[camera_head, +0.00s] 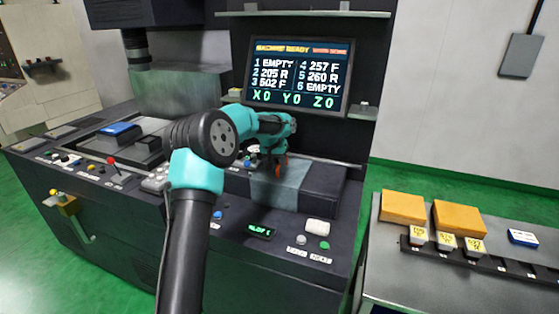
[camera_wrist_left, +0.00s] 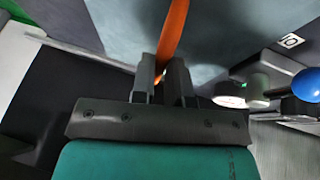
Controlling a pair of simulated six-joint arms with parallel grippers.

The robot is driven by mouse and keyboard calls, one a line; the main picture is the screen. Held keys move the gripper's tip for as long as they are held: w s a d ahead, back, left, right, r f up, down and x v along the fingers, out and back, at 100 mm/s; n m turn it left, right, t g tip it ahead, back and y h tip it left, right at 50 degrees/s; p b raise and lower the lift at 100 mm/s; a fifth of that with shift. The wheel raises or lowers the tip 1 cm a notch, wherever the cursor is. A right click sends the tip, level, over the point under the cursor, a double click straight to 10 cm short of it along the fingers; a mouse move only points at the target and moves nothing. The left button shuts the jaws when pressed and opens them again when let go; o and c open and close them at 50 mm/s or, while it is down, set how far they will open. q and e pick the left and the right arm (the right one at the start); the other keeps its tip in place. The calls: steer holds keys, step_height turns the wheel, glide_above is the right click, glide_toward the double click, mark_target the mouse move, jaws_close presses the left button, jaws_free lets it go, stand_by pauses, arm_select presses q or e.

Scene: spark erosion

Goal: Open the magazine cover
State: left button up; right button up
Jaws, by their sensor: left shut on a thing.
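The magazine cover (camera_head: 279,190) is a grey-blue panel on the dark housing at the right part of the machine top. It looks down and closed, though my arm hides part of it. An orange handle (camera_head: 281,171) stands at its back part; it shows as an orange strip in the left wrist view (camera_wrist_left: 174,30). My left gripper (camera_head: 275,158) points down at the handle and is shut on it; its fingers (camera_wrist_left: 165,80) sit on both sides of the orange strip. My right gripper is not in view.
A screen (camera_head: 299,75) stands behind the cover. A blue ball knob (camera_wrist_left: 306,84) and a round gauge (camera_wrist_left: 229,94) are close beside my left gripper. A side table (camera_head: 400,285) with orange boxes (camera_head: 403,207) stands at right.

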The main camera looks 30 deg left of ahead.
arm_select(q)
jaws_close()
steer(key=w+d, duration=0.1)
steer(key=d, duration=0.4)
steer(key=w+d, duration=0.1)
steer(key=d, duration=0.5)
steer(key=w+d, duration=0.1)
steer(key=d, duration=0.4)
steer(key=shift+d, duration=0.35)
steer(key=o, duration=0.7)
jaws_free()
steer(key=shift+o, duration=0.2)
steer(key=shift+r, duration=0.1)
steer(key=v, duration=1.7)
steer(key=shift+s+a+r, duration=0.1)
steer(key=shift+a, duration=0.05)
